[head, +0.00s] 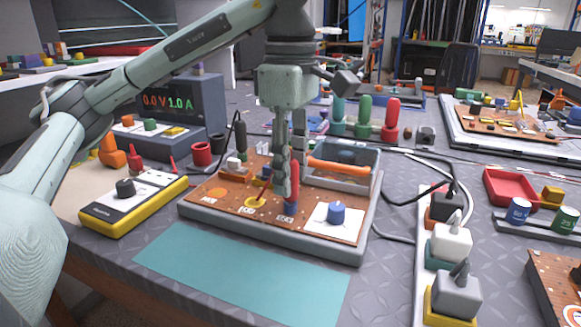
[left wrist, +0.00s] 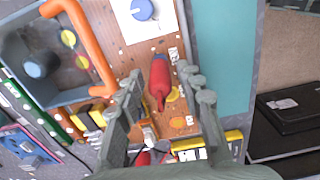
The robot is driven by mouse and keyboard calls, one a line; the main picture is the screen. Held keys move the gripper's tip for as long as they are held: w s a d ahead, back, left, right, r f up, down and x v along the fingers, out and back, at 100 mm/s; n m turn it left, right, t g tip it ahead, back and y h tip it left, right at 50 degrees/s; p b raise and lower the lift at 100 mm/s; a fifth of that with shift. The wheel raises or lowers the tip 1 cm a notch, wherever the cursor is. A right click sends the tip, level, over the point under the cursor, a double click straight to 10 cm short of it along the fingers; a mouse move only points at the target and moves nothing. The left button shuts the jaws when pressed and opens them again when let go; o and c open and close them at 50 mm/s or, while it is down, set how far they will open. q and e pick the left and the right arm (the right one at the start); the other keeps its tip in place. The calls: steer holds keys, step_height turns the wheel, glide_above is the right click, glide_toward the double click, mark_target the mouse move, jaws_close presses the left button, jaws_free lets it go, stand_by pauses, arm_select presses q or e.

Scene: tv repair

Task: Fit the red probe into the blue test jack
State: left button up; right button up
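The red probe (head: 293,181) stands roughly upright over the blue test jack (head: 290,208) on the brown board, its lower end at the jack. In the left wrist view the red probe (left wrist: 160,82) lies between my fingers, with a bit of the blue jack (left wrist: 158,57) showing at its far end. How deep the tip sits is hidden. My left gripper (head: 287,185) points down around the probe. In the left wrist view its fingers (left wrist: 162,82) are spread, with a gap on each side of the probe. My right gripper is in neither view.
The brown board (head: 225,205) also carries a blue knob (head: 336,213) on a white plate and an orange-handled tray (head: 340,165). A yellow meter (head: 135,205) is left, a power strip (head: 425,255) right. The teal mat (head: 240,275) in front is clear.

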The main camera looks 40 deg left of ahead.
arm_select(q)
steer(key=shift+o, duration=0.2)
step_height(320, 180, up, 12)
stand_by(0.8)
stand_by(0.6)
